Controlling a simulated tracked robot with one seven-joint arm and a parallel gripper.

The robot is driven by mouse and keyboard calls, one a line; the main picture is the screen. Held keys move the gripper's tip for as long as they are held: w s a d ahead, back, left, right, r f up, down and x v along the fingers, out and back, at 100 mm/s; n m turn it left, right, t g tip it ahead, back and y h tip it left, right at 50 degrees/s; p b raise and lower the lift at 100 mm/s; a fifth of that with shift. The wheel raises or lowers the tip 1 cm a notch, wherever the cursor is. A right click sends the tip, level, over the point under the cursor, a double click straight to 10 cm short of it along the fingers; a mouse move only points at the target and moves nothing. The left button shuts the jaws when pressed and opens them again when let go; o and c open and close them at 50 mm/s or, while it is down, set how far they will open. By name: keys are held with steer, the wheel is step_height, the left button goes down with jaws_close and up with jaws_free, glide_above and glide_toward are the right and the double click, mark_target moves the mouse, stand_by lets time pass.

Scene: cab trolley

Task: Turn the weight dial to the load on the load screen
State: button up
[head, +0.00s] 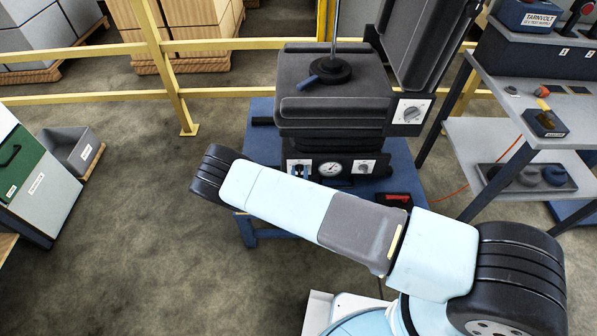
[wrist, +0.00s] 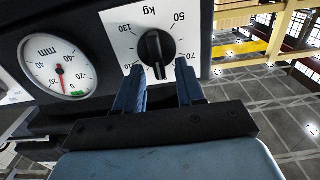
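The weight dial (wrist: 155,50) is a black knob on a white plate marked kg in the wrist view, with upside-down numbers around it. Its plate also shows at the right of the seat base in the head view (head: 367,167). My gripper (wrist: 160,77) is open, its two blue fingers apart at the lower edge of the dial, one toward each side of the knob. I see no grip on the knob. The exact pointer setting is hard to read. I cannot make out a readable load screen. The head view does not show my gripper's fingers.
A round mm gauge (wrist: 54,67) sits left of the dial in the wrist view. A black seat (head: 335,85) stands on a blue stand (head: 262,142), with another knob plate (head: 411,112) on its side. A grey trolley (head: 485,135) stands at right.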

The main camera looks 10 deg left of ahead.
steer(key=shift+w, duration=0.25)
steer(key=shift+c, duration=0.4)
jaws_close()
steer(key=shift+a, duration=0.2)
